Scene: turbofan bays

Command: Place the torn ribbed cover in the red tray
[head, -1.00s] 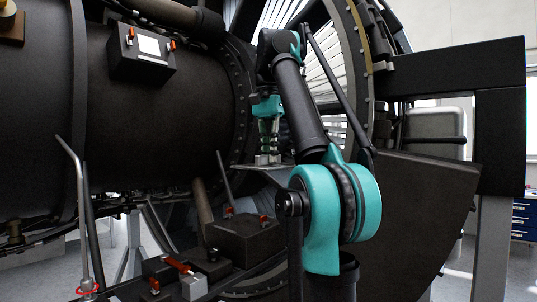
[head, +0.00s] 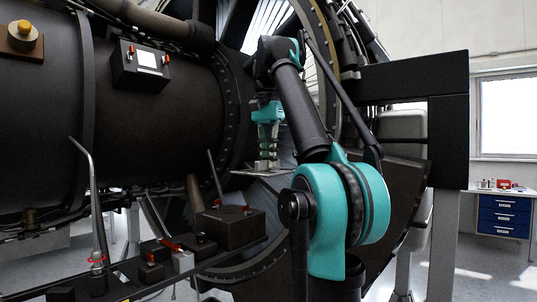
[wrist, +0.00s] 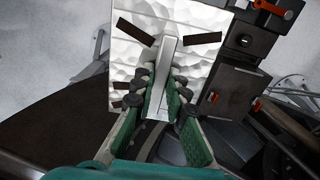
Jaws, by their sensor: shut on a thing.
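My gripper (head: 268,155) hangs down beside the dark engine casing, fingers downward. It is shut on the upright grip of a pale silver plate, which I take to be the ribbed cover (head: 258,172). In the wrist view my gripper (wrist: 162,78) has a finger on each side of that grip. The cover (wrist: 200,62) has a dented, panelled surface with several dark strips on it. Its near part is hidden by the fingers. A small red object (head: 503,183) lies on a far bench at the right; I cannot tell whether it is the red tray.
The large dark engine casing (head: 160,95) fills the left. A dark frame post (head: 447,140) stands right of my arm. A blue drawer bench (head: 505,215) stands beyond open floor.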

